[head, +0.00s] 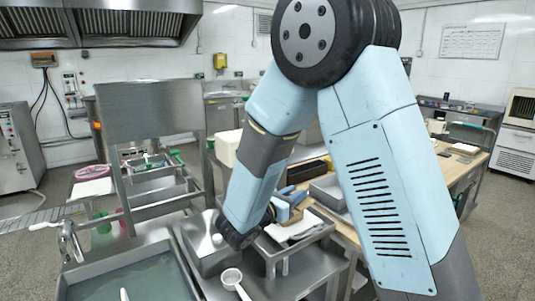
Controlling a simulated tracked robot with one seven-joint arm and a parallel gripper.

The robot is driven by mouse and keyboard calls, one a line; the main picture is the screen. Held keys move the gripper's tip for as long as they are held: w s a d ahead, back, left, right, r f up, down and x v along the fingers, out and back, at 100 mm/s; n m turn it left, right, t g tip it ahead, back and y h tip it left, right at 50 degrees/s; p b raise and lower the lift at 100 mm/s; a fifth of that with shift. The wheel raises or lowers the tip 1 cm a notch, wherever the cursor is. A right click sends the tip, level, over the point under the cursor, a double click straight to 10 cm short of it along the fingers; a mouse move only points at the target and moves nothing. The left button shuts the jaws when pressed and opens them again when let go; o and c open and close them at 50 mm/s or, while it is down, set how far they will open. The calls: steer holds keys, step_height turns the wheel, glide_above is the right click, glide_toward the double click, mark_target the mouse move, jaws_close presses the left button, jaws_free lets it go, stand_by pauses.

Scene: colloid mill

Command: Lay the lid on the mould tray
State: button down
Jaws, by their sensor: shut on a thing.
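My gripper (288,212) is low at the centre of the head view, partly hidden by my own wrist. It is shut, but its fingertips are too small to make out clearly. A flat, pale piece (294,229), which looks like the lid, lies directly below and beside it. That piece is over a shallow metal tray on short legs (298,246), which may be the mould tray. I cannot tell whether the pale piece touches the tray. A small tan piece (297,217) shows close to the gripper.
A steel sink with water (135,280) is at the lower left. A white ladle (233,280) lies in front of the tray. A grey tray (328,192) and a dark box (307,171) stand just behind on the wooden bench (345,232). My arm hides much of the middle.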

steer(key=w+d+f+n+t+y, duration=0.2)
steer(key=w+d+f, duration=0.3)
steer(key=w+d, duration=0.3)
steer(key=w+d+f+n+t+y, duration=0.2)
steer(key=w+d+f+y, duration=0.3)
steer(key=w+d, duration=0.3)
steer(key=shift+w+d+f+n, duration=0.15)
steer(key=shift+d+f+n, duration=0.1)
steer(key=shift+f+n, duration=0.5)
